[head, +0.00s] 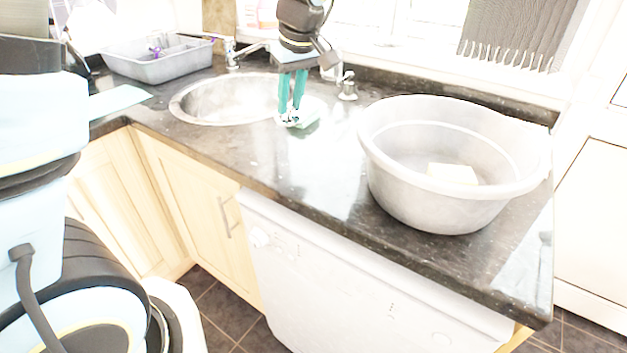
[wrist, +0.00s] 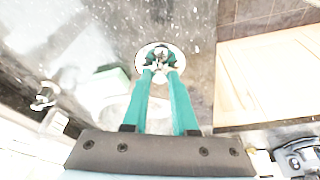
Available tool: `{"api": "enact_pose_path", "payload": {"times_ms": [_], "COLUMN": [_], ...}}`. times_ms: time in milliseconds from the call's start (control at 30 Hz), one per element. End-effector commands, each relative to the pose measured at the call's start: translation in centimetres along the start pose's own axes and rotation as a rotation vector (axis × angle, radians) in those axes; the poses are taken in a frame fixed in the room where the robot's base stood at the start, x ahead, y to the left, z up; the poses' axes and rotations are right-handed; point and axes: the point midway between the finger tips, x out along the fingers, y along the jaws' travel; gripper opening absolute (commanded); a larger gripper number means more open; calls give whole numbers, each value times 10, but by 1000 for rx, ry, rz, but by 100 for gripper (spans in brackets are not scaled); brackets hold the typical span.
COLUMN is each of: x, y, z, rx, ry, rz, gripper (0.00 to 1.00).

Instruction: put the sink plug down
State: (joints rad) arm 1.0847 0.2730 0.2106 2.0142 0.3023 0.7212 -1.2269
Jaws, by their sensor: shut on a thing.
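The sink plug (wrist: 160,52) is a small round white disc with a shiny metal centre, seen between my fingertips in the wrist view. My gripper (head: 290,121) points down with its teal fingers shut on the plug. In the head view the plug shows only as a small pale and dark shape at the fingertips, over the dark granite worktop (head: 245,150) just right of the round steel sink (head: 190,108). The fingers partly hide it. I cannot tell whether its underside touches the worktop.
A pale greenish-white item (head: 308,112) lies close behind my fingertips. A large grey basin (head: 400,185) with a yellowish block (head: 452,174) inside stands to the right. A grey tub (head: 160,68) and a tap (head: 231,55) are at the back left. The worktop before the basin is bare.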

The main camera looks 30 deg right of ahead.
Motion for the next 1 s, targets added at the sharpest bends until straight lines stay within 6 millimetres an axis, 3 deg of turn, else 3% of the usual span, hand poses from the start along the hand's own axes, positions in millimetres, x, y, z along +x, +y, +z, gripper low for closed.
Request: {"api": "enact_pose_path", "payload": {"times_ms": [733,1000], "x": [88,94], "y": [-3,-2], "z": [31,33], "rx": [14,12], "ry": [-2,-1], "rz": [0,4], "gripper": [0,0]}}
